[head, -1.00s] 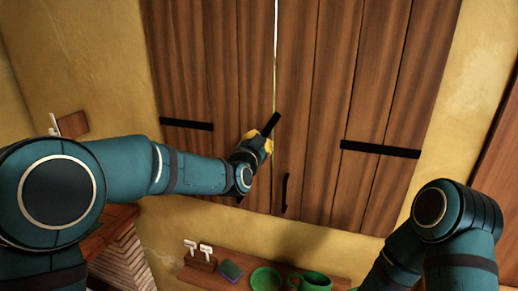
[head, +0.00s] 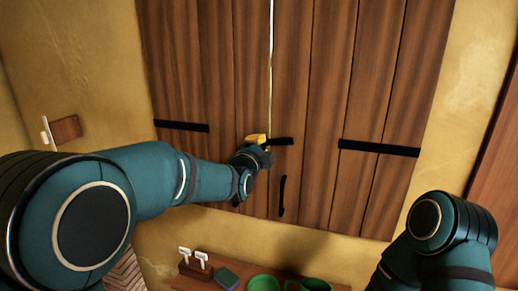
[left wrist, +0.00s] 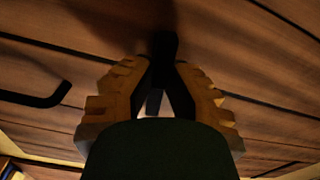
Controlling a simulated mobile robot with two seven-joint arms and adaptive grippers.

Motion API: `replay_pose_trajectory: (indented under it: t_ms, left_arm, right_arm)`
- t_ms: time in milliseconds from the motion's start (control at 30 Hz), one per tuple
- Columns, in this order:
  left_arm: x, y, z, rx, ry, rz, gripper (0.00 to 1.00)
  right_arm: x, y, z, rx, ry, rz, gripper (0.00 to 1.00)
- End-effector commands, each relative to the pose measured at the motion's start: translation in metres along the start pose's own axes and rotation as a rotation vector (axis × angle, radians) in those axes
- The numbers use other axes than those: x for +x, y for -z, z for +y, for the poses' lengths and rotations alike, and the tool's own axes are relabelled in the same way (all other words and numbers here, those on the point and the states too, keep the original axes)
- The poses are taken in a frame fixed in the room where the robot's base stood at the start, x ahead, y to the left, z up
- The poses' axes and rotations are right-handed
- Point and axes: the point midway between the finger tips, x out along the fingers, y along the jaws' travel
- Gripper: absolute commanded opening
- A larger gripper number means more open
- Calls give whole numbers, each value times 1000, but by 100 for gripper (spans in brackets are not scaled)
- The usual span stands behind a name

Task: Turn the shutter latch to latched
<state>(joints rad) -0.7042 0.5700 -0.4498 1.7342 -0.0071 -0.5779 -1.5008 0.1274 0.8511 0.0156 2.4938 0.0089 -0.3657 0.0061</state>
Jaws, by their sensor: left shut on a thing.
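The black shutter latch (head: 283,141) lies about level across the gap between two brown wooden shutters (head: 325,100). Its right part rests over the right shutter, and its left part is hidden by my gripper. My left gripper (head: 262,143) is shut on the latch at its left end. In the left wrist view, the yellow ridged fingers (left wrist: 160,85) close around the dark latch bar (left wrist: 164,48). My right gripper is out of view; only my right arm shows at the lower right.
A black handle (head: 282,195) stands out on the right shutter below the latch. Black straps (head: 380,148) cross both shutters. Below is a shelf with a green plate (head: 263,283), a green mug (head: 308,286) and a sponge (head: 226,278).

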Motion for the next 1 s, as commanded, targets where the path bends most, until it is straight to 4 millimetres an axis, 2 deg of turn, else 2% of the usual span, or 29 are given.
replay_pose_trajectory:
  t_ms: [333, 900, 933, 1000]
  left_arm:
    - [0, 0, 0, 149, 8, 0, 0]
    - [0, 0, 0, 176, 8, 0, 0]
    - [0, 0, 0, 176, 8, 0, 25]
    - [0, 0, 0, 176, 6, 0, 45]
  right_arm:
    - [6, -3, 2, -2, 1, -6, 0]
    - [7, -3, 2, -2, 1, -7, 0]
    - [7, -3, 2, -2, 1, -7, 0]
    - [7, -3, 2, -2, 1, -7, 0]
